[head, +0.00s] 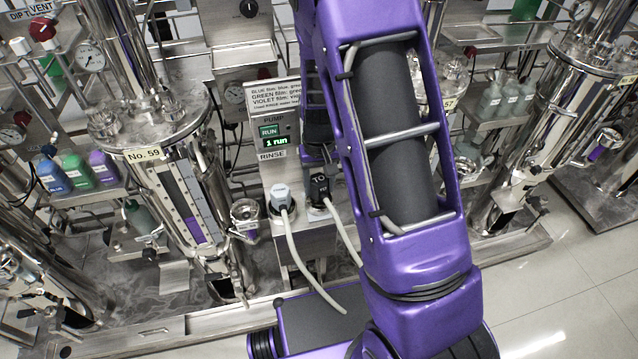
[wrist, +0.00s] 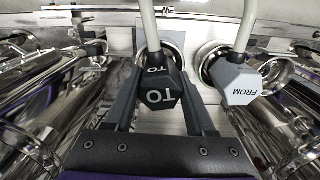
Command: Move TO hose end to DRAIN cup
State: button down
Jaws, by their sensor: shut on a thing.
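The TO hose end (wrist: 160,82) is a black block with white lettering on a pale hose. My gripper (wrist: 158,72) is shut on it. In the head view the TO hose end (head: 319,186) stands upright over the pump stand; whether it is still seated in the round socket below is unclear. The FROM hose end (head: 281,194) is light grey and stands just left of it, at a round socket; in the wrist view it is on the right (wrist: 238,82). No DRAIN label is readable, so I cannot tell which cup is the DRAIN cup.
The pump box (head: 277,130) reads "1 run", with a RINSE label below. A small cup (head: 245,214) stands left of the hose ends beside vessel No. 59 (head: 165,160). Blue, green and violet bottles (head: 76,170) stand at left. Clear floor (head: 560,285) lies right.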

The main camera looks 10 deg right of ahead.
jog(key=shift+f, duration=0.1)
jog(key=shift+f+b, duration=0.45)
jog(key=shift+c, duration=0.8)
grip_release()
jog(key=shift+r, duration=0.1)
notch_tip(320, 180, up, 30)
jog(key=p, duration=1)
jog(key=shift+r, duration=0.2)
